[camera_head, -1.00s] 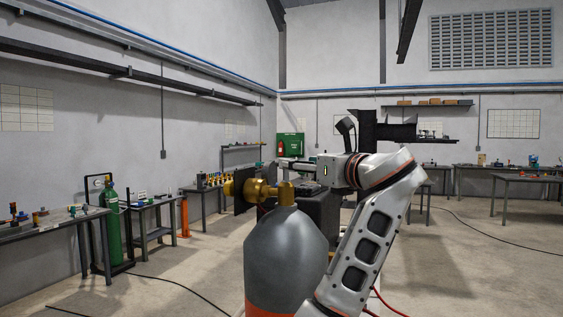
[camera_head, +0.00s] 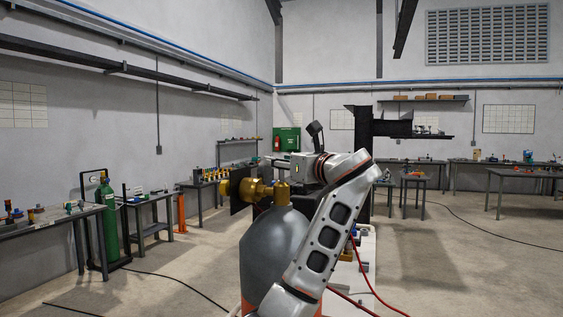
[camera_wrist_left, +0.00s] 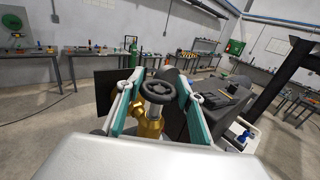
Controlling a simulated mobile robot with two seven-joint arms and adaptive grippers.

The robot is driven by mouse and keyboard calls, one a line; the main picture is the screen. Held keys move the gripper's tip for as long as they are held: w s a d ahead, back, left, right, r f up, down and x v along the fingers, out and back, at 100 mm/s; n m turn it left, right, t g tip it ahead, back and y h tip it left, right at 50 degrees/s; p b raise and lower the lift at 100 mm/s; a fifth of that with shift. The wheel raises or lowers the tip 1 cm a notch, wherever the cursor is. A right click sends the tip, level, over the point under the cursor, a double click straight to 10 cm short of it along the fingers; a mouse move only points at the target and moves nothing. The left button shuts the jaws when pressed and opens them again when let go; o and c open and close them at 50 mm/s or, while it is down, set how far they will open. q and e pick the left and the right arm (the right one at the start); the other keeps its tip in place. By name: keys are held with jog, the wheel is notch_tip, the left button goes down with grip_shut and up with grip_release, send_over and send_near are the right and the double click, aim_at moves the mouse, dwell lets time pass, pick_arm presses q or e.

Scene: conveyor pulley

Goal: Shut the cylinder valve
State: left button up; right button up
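The grey gas cylinder (camera_head: 262,250) stands upright at the centre of the head view, with a brass valve (camera_head: 258,190) on top and its outlet pointing left. In the left wrist view, the brass valve body (camera_wrist_left: 150,127) sits below a dark round handwheel (camera_wrist_left: 157,92). My left gripper (camera_wrist_left: 161,84) is open, with one teal-padded finger on each side of the handwheel. Small gaps show between fingers and wheel; I cannot tell whether they touch. My right gripper is in neither view.
A green cylinder (camera_head: 107,222) stands in a rack by the left wall. Workbenches (camera_head: 150,200) with small items line the walls. Red hoses (camera_head: 355,260) run beside my left arm. A dark upright structure (camera_head: 375,140) stands behind it. Open floor lies to the right.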

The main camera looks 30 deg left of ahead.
pick_arm(q)
jog(key=shift+c, duration=1.4)
jog(key=m+t+h, duration=0.3)
jog(key=t, duration=0.1)
jog(key=shift+m+t, duration=0.3)
jog(key=shift+t, duration=0.1)
jog(key=m+t+h, duration=0.2)
jog(key=h, duration=0.1)
jog(key=m+t+h, duration=0.2)
jog(key=m+h, duration=0.1)
jog(key=shift+a, duration=0.15)
jog(key=shift+a+m+t+h, duration=0.1)
jog(key=shift+m+t+h, duration=0.35)
jog(key=shift+m+h, duration=0.85)
jog(key=shift+m+t+h, duration=0.45)
jog(key=shift+m+h, duration=0.25)
jog(key=shift+h, duration=1.2)
jog(key=shift+r+m+g+h, duration=0.1)
jog(key=shift+m+g+h, duration=0.1)
jog(key=shift+m+h, duration=1.1)
jog(key=shift+m+g+h, duration=0.2)
jog(key=shift+m+h, duration=0.5)
jog(key=shift+h, duration=1.1)
jog(key=shift+d+m+h, duration=0.2)
jog(key=shift+m+h, duration=0.1)
jog(key=shift+h, duration=0.2)
jog(key=o, duration=1.1)
